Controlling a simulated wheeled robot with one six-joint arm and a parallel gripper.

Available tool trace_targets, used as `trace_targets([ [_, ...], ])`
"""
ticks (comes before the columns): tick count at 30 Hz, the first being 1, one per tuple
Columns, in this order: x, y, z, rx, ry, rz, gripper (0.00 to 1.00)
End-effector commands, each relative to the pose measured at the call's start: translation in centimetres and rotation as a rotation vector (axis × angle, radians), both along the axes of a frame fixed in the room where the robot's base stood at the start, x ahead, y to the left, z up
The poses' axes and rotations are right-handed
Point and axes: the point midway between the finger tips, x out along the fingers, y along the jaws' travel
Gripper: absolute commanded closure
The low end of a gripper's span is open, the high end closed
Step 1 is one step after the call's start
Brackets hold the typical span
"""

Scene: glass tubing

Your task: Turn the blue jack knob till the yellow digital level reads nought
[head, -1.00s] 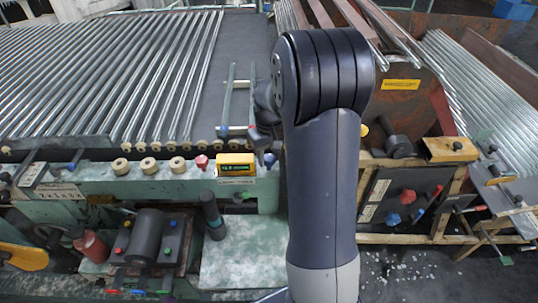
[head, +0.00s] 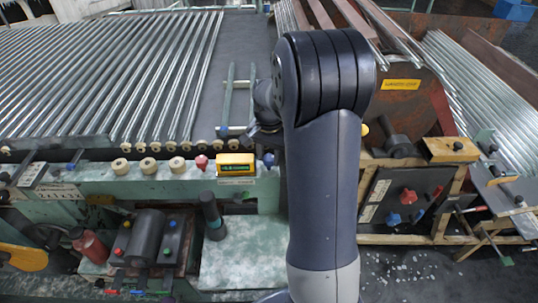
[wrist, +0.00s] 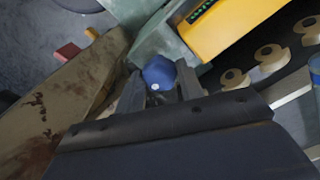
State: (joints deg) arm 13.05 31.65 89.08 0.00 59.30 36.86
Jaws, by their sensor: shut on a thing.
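The blue jack knob (wrist: 158,73) sits between the two fingers of my gripper (wrist: 161,86) in the wrist view, with a finger on each side. My gripper is shut on it. In the head view the blue knob (head: 269,159) shows just left of my arm, at the right end of the green beam. The yellow digital level (head: 235,164) lies on the beam to the left of the knob. Its lit green display shows, but I cannot read the figures for certain. The level's yellow body (wrist: 230,24) also shows at the top of the wrist view.
A red knob (head: 201,162) and several cream rollers (head: 149,165) line the beam left of the level. Glass tubes (head: 110,70) lie behind. A dark cylinder (head: 213,216) stands in front. A panel with red and blue knobs (head: 404,200) is to the right.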

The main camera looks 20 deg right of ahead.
Motion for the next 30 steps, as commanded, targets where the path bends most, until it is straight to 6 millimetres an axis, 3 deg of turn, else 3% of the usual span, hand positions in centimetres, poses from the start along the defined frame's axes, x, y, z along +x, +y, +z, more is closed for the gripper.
trace_targets([
  [15, 0.08, -0.02, 0.12, 0.000, -0.003, -0.385, 0.87],
  [30, 0.09, -0.03, 0.13, -0.001, -0.004, -0.487, 0.87],
])
